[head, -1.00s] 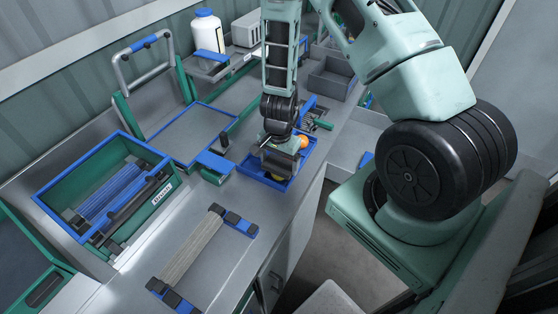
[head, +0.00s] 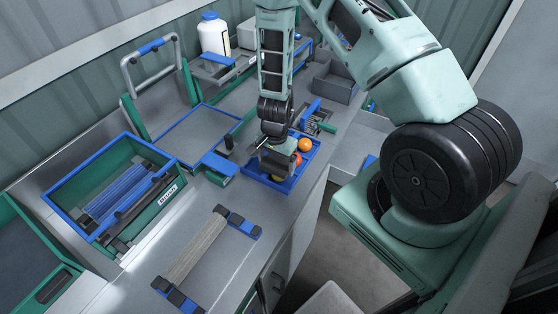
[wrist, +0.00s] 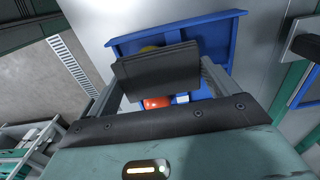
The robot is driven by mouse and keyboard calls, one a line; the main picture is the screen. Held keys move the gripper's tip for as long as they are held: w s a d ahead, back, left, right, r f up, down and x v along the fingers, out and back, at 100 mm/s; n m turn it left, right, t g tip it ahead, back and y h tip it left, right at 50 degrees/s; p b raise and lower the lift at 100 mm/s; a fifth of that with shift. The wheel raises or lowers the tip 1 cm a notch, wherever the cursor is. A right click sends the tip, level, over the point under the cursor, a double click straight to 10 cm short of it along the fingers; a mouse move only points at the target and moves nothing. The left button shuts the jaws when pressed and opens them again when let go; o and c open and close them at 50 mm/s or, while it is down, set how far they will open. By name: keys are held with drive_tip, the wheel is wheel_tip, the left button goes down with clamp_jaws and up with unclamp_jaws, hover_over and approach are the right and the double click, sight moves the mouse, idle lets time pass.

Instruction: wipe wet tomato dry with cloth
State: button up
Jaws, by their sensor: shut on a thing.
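A blue-rimmed tray (head: 310,166) on the bench holds tomatoes. My gripper (head: 277,160) is low over the tray, shut on a dark grey pad-like thing (wrist: 158,68). I cannot tell if this is the cloth, or if it touches a tomato. No wetness is visible.
A beige slatted rack (head: 197,250) with blue-black ends stands in front. A green crate with a blue rim (head: 160,211) is at left. A flat blue-edged panel (head: 195,133), white jug (head: 214,36) and grey bin (head: 335,85) are farther back. The bench's right edge is beside the tray.

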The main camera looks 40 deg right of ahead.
drive_tip(key=shift+s+d+f+b, duration=0.2)
drive_tip(key=shift+s+d+b, duration=0.05)
drive_tip(key=shift+s+b, duration=0.4)
drive_tip(key=shift+s+d+r+b, duration=0.1)
drive_tip(key=shift+s+d+b, duration=0.15)
drive_tip(key=shift+s+b, duration=0.4)
drive_tip(key=shift+s+d+r+b, duration=0.1)
drive_tip(key=shift+s+d+b, duration=0.25)
drive_tip(key=shift+s, duration=0.5)
drive_tip(key=shift+a, duration=0.1)
drive_tip(key=shift+w+a+p, duration=0.25)
drive_tip(key=shift+w+p, duration=0.3)
drive_tip(key=shift+w, duration=0.15)
drive_tip(key=shift+w+a+p, duration=0.25)
drive_tip(key=shift+w+p, duration=0.25)
drive_tip(key=shift+w, duration=0.2)
drive_tip(key=shift+w+a+p, duration=0.25)
drive_tip(key=shift+w+p, duration=0.3)
drive_tip(key=shift+w, duration=0.15)
drive_tip(key=shift+s+d+f+b, duration=0.15)
drive_tip(key=shift+s+d+b, duration=0.05)
drive_tip(key=shift+s+b, duration=0.3)
drive_tip(key=shift+s+d+b, duration=0.3)
drive_tip(key=shift+s+b, duration=0.3)
drive_tip(key=shift+s, duration=0.2)
drive_tip(key=shift+s+d+b, duration=0.3)
drive_tip(key=shift+s+b, duration=0.25)
drive_tip(key=shift+s, duration=0.2)
drive_tip(key=shift+w, duration=0.1)
